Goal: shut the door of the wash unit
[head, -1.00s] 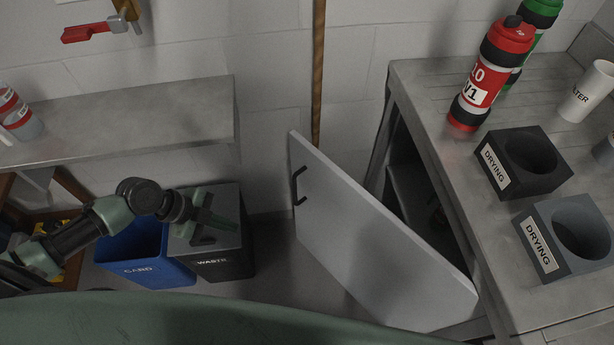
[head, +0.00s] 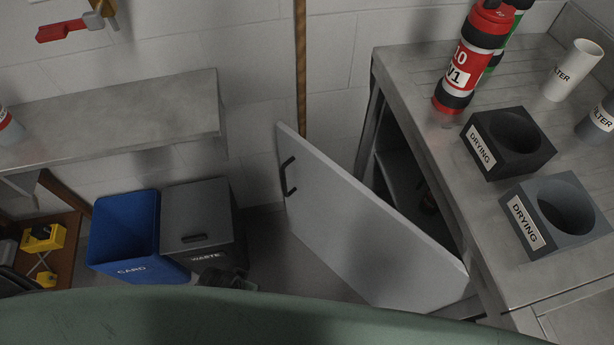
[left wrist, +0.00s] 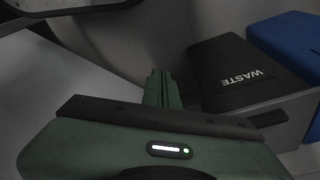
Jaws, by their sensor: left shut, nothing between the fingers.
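The wash unit's door (head: 365,230) is a flat light-grey panel that stands wide open, swung out to the left of the steel unit (head: 395,85). A black bar handle (head: 288,176) is near its free far-left edge. The opening behind the door shows a dim shelf inside. My left gripper (head: 228,280) is low beside the waste bin, left of the door and apart from it, partly hidden by my green body. In the left wrist view its fingers (left wrist: 161,87) are together and empty. A pale panel at left there may be the door. My right gripper is out of view.
A grey waste bin (head: 197,215) and a blue card bin (head: 125,225) stand left of the door. A steel shelf (head: 110,120) is on the wall above them. Bottles and drying holders (head: 507,143) stand on the worktop. Bare floor lies between bins and door.

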